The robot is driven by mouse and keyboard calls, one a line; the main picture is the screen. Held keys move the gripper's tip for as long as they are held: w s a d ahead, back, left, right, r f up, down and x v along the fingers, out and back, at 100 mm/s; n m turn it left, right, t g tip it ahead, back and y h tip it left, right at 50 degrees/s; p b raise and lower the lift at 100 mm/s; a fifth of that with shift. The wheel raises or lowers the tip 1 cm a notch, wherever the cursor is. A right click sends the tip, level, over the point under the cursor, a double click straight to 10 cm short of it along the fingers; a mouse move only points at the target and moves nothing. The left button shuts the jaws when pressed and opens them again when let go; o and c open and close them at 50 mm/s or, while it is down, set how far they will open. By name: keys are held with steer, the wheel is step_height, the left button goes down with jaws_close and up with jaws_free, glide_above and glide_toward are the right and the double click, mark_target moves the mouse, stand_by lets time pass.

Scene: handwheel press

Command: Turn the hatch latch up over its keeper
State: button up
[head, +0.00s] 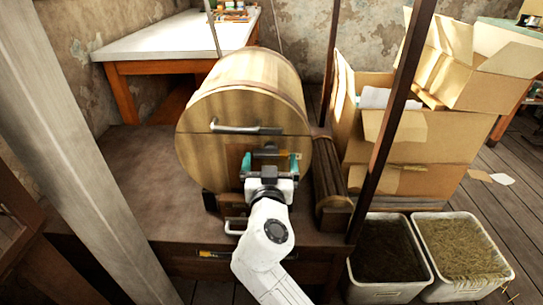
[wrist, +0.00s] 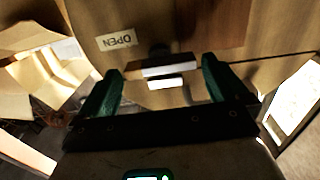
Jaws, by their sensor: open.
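A wooden barrel (head: 243,85) lies on its side on the bench, its round end facing me. A darker wood panel, seemingly the hatch (wrist: 207,22), shows on that end in the wrist view. A short latch bar with pale edges (wrist: 168,70) and a dark mount (wrist: 158,50) stands out between my fingers; it looks a dark bar in the head view (head: 270,153). My gripper (head: 270,164) is open, its teal fingers on either side of the latch. In the wrist view my gripper (wrist: 160,86) shows a gap beside each end of the bar. I cannot single out the keeper.
A metal handle (head: 245,128) crosses the barrel end above my gripper. An "OPEN" label (wrist: 115,40) sits beside the latch. A dark post (head: 393,115), cardboard boxes (head: 420,135) and two bins (head: 390,252) stand to the right. The bench top (head: 135,175) is clear at left.

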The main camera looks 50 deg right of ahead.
mark_target(270, 158)
steer(key=shift+x, duration=1.75)
steer(key=shift+c, duration=0.5)
steer(key=shift+a, duration=0.1)
steer(key=c, duration=0.7)
